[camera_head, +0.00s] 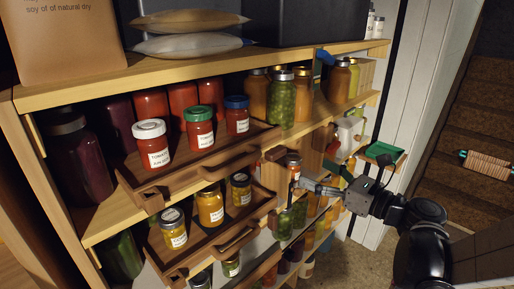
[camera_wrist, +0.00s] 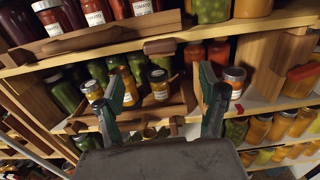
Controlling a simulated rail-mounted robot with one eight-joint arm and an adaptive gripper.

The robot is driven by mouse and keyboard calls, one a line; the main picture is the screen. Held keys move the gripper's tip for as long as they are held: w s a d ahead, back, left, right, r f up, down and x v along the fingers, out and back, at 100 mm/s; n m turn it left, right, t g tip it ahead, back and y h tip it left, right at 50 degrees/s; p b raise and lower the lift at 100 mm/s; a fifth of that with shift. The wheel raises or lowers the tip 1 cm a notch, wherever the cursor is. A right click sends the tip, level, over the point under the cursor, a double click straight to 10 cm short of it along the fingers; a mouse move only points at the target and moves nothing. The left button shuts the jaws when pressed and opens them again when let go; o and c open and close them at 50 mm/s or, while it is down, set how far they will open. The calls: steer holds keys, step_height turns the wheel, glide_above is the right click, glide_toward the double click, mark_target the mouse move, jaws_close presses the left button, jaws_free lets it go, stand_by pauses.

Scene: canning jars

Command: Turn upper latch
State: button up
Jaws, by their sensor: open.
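A small brown wooden block that looks like the upper latch (camera_wrist: 160,47) sits on the shelf edge below the upper tray in the wrist view, lying roughly level. It seems to show in the head view (camera_head: 276,154) at the right end of the upper tray. My gripper (camera_wrist: 161,78) is open and empty. Its two fingers stand apart, left and right of the latch and lower in the picture, with no contact visible. In the head view my gripper (camera_head: 303,184) is in front of the shelves, below and right of the latch, partly dark and small.
The lower tray (camera_head: 226,225) holds yellow jars. A jar with a grey lid (camera_wrist: 234,80) stands beside my right finger. Several more jars fill the shelves around. Stairs lie at the far right.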

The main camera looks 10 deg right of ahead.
mark_target(280, 156)
steer(key=x, duration=1.2)
steer(key=shift+w+a, duration=0.15)
steer(key=shift+w, duration=0.2)
steer(key=c, duration=1.2)
steer(key=shift+o, duration=0.2)
